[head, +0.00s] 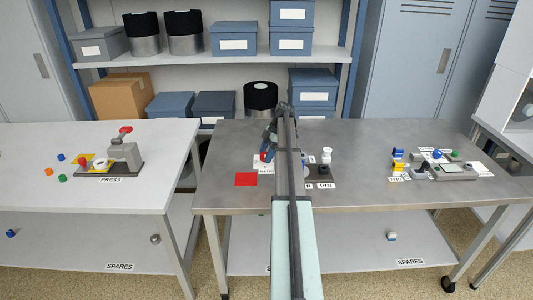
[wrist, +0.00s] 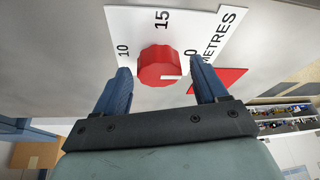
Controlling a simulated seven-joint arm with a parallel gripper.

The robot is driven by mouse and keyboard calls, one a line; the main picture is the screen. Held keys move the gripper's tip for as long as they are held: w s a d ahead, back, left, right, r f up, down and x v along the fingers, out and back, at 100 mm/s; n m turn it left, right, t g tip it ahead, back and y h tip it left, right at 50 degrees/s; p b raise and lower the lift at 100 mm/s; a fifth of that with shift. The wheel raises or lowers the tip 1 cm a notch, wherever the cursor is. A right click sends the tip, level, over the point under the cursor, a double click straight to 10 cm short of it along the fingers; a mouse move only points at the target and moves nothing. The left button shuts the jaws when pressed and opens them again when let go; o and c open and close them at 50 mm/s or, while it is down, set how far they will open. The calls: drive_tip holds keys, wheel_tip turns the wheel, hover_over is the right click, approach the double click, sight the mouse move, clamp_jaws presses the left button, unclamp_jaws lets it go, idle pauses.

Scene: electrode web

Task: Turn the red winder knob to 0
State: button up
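The red winder knob (wrist: 160,66) sits on a white dial plate (wrist: 128,22) in the wrist view. The plate shows 10 on the left, 15 at the top, 0 on the right and the word METRES. A white mark shows at the knob's lower right edge; I cannot tell exactly which value it points to. My gripper (wrist: 163,85) is open, with one blue finger on each side of the knob, the right finger near the 0. I cannot tell whether the fingers touch it.
A red square (head: 246,179) lies on the grey table (head: 225,150) near the dial. A white-topped dark piece (head: 326,157) stands to the right of my arm. Small devices (head: 440,168) are farther right. A press (head: 124,150) stands on the left table.

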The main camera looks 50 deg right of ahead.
drive_tip(key=v, duration=1.4)
drive_tip(key=shift+f, duration=0.1)
idle(0.4)
